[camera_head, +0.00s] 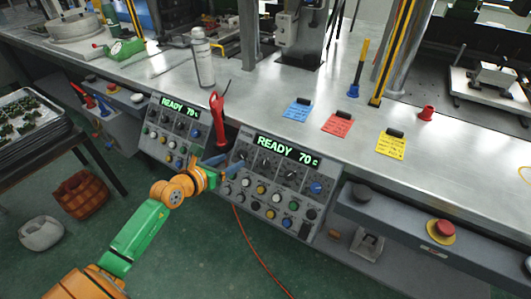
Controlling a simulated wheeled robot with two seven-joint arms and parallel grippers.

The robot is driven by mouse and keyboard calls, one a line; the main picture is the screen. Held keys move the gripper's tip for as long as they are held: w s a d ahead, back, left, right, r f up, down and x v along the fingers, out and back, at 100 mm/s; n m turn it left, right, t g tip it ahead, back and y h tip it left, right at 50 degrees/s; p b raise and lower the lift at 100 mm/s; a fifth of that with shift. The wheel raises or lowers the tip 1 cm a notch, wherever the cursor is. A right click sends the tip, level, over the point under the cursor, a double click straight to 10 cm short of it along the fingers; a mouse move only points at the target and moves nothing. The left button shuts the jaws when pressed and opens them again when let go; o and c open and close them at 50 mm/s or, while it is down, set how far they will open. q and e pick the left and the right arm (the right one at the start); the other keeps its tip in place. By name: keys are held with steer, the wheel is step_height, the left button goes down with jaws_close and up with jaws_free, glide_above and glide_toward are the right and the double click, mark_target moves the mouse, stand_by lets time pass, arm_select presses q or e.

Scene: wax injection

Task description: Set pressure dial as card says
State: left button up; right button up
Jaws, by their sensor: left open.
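A grey control panel (270,190) with a green "READY 70 c" display (287,150) is on the bench front, carrying several black dials, coloured buttons and a blue knob (316,187). I cannot read which dial is for pressure. A blue card (297,111), a red card (338,125) and a yellow card (391,144) lie on the bench top, each under a black clip; their writing is too small to read. My left gripper (231,165) is open at this panel's left edge, in front of its left dials. Contact cannot be told. My right gripper is not in view.
A second panel (172,132) reading "READY 70" is to the left. A red-handled tool (218,118) stands close behind my left gripper. A red button (444,229) is at the right front.

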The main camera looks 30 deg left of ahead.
mark_target(241, 154)
arm_select(q)
steer(key=b+x, duration=0.1)
steer(key=x, duration=0.4)
steer(key=shift+a+b, duration=0.25)
steer(key=shift+b, duration=0.15)
steer(key=shift+w+f, duration=0.1)
steer(key=shift+w, duration=0.25)
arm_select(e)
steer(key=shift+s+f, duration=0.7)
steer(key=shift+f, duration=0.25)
arm_select(q)
steer(key=shift+s, duration=0.1)
